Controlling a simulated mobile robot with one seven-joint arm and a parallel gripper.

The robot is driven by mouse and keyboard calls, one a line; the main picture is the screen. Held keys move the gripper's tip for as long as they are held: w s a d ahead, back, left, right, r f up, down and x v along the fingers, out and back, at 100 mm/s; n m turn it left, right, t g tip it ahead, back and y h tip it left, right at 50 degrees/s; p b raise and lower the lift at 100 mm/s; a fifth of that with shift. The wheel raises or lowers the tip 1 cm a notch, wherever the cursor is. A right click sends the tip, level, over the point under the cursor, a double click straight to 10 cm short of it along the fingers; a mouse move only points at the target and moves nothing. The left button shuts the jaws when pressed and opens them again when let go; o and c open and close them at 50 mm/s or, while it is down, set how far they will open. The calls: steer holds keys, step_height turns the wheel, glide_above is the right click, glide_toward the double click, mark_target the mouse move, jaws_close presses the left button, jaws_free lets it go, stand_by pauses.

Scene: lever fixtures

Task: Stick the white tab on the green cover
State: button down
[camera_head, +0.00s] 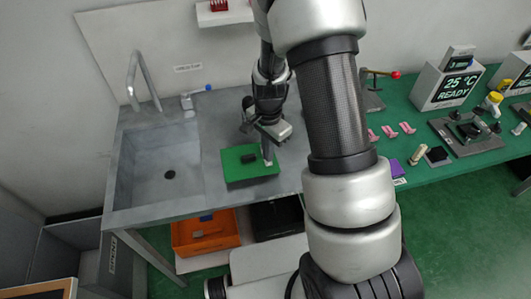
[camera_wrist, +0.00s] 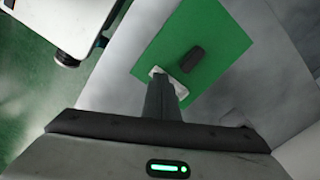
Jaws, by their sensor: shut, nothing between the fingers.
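The green cover (camera_head: 237,168) lies flat on the grey counter beside the sink, with a small dark block (camera_head: 248,158) on it. It also fills the upper middle of the wrist view (camera_wrist: 196,32), with the dark block (camera_wrist: 191,58) on it. My gripper (camera_head: 267,160) is at the cover's right part in the head view, pointing down, shut and empty. In the wrist view its fingers (camera_wrist: 164,85) reach the cover's near edge. The white tab (camera_wrist: 178,85) shows at the fingertips there, on the cover's edge, partly hidden by the fingers. Whether they touch is not clear.
A sink (camera_head: 160,165) with a tap is left of the cover. An orange bin (camera_head: 205,232) stands below the counter. A green bench (camera_head: 430,165) at the right holds pink pieces (camera_head: 390,131), a display box (camera_head: 447,85) and lever fixtures. Grey counter behind the cover is free.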

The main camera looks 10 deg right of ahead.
steer(key=shift+f+b, duration=0.4)
steer(key=shift+f, duration=0.2)
steer(key=shift+r, duration=0.2)
step_height(320, 180, up, 7)
steer(key=p, duration=0.5)
steer(key=shift+f, duration=0.15)
stand_by(0.3)
stand_by(0.3)
step_height(320, 180, up, 11)
steer(key=n+t, duration=0.2)
steer(key=n, duration=0.1)
glide_above(267, 165)
steer(key=s+r+n+t, duration=0.3)
steer(key=s+r+n, duration=0.6)
steer(key=s+r, duration=0.8)
steer(key=shift+d+r+t, duration=0.3)
steer(key=shift+r, duration=0.5)
